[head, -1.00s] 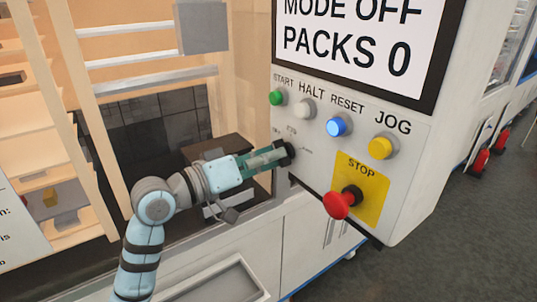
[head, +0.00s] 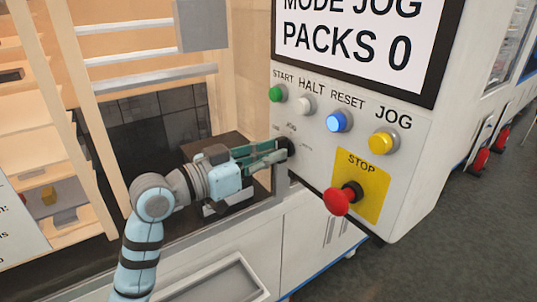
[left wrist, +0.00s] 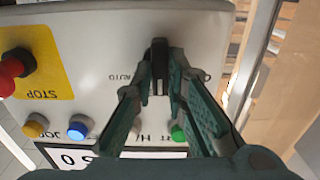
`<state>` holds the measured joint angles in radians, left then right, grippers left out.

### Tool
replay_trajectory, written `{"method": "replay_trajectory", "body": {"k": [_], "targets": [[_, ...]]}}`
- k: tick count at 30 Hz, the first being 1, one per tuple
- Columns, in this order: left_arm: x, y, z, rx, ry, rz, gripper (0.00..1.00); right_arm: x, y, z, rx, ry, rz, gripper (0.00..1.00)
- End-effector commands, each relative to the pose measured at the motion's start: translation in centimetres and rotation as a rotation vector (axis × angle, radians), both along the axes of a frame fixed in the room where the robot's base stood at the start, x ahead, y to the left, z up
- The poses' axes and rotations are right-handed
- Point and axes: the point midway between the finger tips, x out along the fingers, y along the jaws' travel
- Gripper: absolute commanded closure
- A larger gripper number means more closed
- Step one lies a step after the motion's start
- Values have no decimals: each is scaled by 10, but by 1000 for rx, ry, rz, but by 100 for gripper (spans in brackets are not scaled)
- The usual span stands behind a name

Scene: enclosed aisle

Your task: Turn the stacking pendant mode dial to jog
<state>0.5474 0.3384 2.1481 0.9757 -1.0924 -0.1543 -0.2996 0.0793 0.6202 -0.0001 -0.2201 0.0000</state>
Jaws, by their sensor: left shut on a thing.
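The stacking pendant (head: 410,150) is a white box with a screen (head: 360,40) that reads MODE JOG and PACKS 0. Its black mode dial (head: 290,146) sits at the lower left of the panel. In the left wrist view the dial (left wrist: 159,55) stands between the fingertips, its bar pointing along the picture's height. My left gripper (head: 284,149) is shut on the dial; it also shows in the left wrist view (left wrist: 159,75). The fingers partly hide the dial and its labels in the head view. My right gripper is not in view.
Green START (head: 277,93), white HALT (head: 304,106), blue RESET (head: 339,122) and yellow JOG (head: 383,141) buttons lie above the dial. A red STOP knob (head: 338,200) sticks out on a yellow plate to the right. A wooden-framed cell is at left.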

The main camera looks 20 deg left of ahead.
Motion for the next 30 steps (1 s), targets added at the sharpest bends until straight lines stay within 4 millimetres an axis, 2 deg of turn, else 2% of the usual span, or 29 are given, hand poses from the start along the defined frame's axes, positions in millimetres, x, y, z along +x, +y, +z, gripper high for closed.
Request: {"method": "replay_trajectory", "body": {"k": [13,14,17,18,26,30], "targets": [[0,0,0,9,-8,0,100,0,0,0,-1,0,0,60],[0,0,0,9,-8,0,85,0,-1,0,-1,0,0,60],[0,0,0,9,-8,0,69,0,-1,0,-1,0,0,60],[0,0,0,9,-8,0,67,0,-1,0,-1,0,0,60],[0,1,0,9,-8,1,67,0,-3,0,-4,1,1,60],[-10,11,-1,14,-8,5,67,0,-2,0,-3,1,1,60]]}}
